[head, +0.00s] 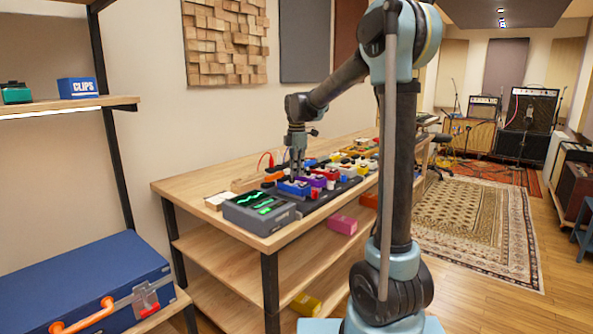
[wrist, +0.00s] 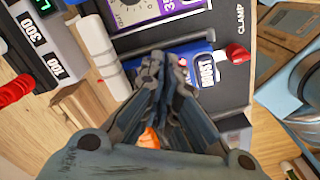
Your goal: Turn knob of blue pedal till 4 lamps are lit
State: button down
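The blue pedal (head: 293,188) lies on the dark board at the near end of the table. In the wrist view the blue pedal (wrist: 205,68) shows a white label, and a red part sticks out at its right end. My gripper (head: 296,172) points down over this pedal. In the wrist view my gripper's fingertips (wrist: 162,62) are close together over the pedal's left part. The fingers hide the knob, and I cannot tell whether they grip it. I cannot make out any lamps on the pedal.
A grey box with green displays (head: 259,211) stands at the table's near end. A purple pedal (wrist: 165,14) is beside the blue one. The dark board (wrist: 235,85) carries several other pedals. A white roll (wrist: 98,50) lies near the board. A shelf with a blue case (head: 85,278) stands left.

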jog(key=shift+s+d+f, duration=0.15)
jog(key=shift+s+f, duration=0.15)
jog(key=shift+s, duration=0.25)
jog(key=shift+s+d+r, duration=0.1)
jog(key=shift+s+d, duration=0.05)
jog(key=shift+s, duration=0.3)
jog(key=shift+w+f, duration=0.65)
jog(key=shift+w, duration=0.05)
jog(key=shift+s+r, duration=0.25)
jog(key=shift+r, duration=0.1)
jog(key=shift+d+r, duration=0.15)
jog(key=shift+d, duration=0.15)
notch_tip(320, 180, up, 6)
